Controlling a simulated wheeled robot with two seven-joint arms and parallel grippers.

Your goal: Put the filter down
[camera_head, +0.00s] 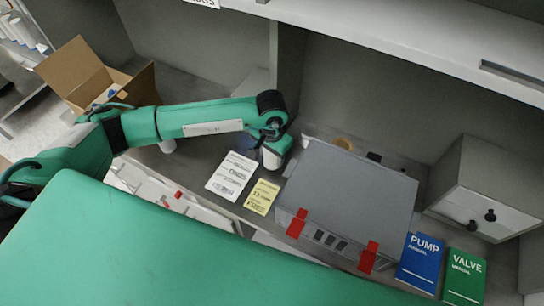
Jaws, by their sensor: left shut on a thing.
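My left arm reaches in from the left, and my left gripper (272,158) is at the back of the counter, between the papers and the grey box. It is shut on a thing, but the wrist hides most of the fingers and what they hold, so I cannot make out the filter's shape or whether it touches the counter. My right gripper is not in view.
A grey box with red latches (349,199) stands just right of the gripper. A white sheet (232,176) and yellow note (263,197) lie in front. Blue (421,263) and green (464,277) manuals, a drawer unit (487,190) and an open carton (88,78) flank the counter.

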